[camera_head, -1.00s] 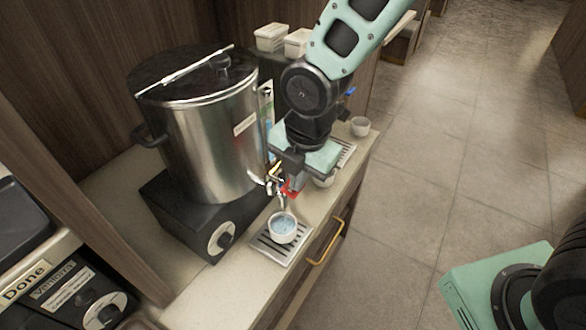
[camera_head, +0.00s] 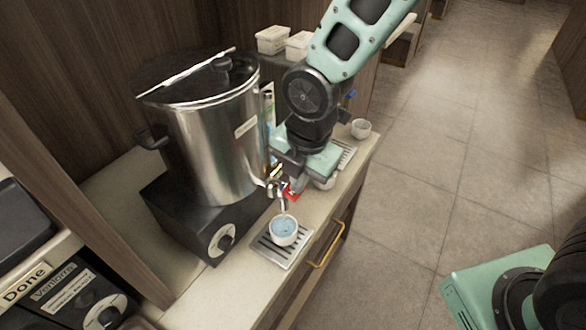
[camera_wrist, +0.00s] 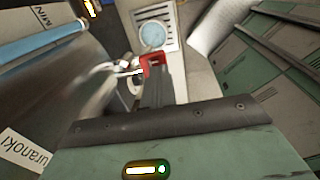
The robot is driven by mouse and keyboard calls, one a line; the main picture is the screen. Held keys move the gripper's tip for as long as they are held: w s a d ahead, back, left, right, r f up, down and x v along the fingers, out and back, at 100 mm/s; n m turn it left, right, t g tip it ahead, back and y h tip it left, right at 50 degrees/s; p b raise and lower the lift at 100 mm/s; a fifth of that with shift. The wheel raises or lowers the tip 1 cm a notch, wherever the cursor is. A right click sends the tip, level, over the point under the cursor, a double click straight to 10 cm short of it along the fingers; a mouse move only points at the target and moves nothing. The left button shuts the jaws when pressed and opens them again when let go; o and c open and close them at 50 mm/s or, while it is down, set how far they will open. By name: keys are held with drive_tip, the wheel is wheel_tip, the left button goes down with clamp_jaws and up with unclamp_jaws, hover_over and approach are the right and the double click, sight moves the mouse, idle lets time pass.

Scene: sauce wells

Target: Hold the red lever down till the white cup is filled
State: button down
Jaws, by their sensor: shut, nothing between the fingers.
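The white cup (camera_head: 284,239) stands upright on a metal drip tray under the tap (camera_head: 275,186) of a large steel pot. Bluish liquid covers much of its inside, below the rim. A thin pale stream seems to run from the spout into it. The red lever (camera_head: 291,195) is at the tap, just under my gripper (camera_head: 294,187). In the wrist view my gripper (camera_wrist: 156,82) is shut and empty, its fingertips against the red lever (camera_wrist: 153,59). The cup (camera_wrist: 153,36) shows beyond the lever. The exact contact point is partly hidden by the fingers.
The steel pot (camera_head: 205,135) stands on a black heater base left of my gripper. Another cup (camera_head: 361,128) stands to the right by a second drip tray (camera_head: 346,152). White containers (camera_head: 272,40) are at the back. The counter front left of the drip tray (camera_head: 262,250) is clear.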

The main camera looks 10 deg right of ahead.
drive_tip(key=shift+r, duration=0.2)
drive_tip(key=shift+r+p, duration=0.6)
drive_tip(key=shift+p, duration=0.25)
drive_tip(key=shift+r, duration=0.2)
wheel_tip(320, 180, up, 14)
drive_tip(key=p, duration=0.1)
drive_tip(key=shift+d+f, duration=0.15)
drive_tip(key=shift+f, duration=0.05)
drive_tip(key=shift+s+f, duration=0.1)
drive_tip(key=shift+s, duration=0.05)
drive_tip(key=s+d+f+m+b, duration=0.3)
drive_tip(key=s+f+m+b, duration=0.3)
drive_tip(key=s+f+m, duration=0.1)
drive_tip(key=s+d+f+m+g+b, duration=0.1)
drive_tip(key=s+d+f+m+b, duration=0.2)
drive_tip(key=s+f+m+b, duration=0.2)
drive_tip(key=s+f+m, duration=0.3)
drive_tip(key=m, duration=0.4)
drive_tip(key=shift+f+h+b, duration=0.3)
drive_tip(key=shift+f+b, duration=0.05)
drive_tip(key=shift+b, duration=0.05)
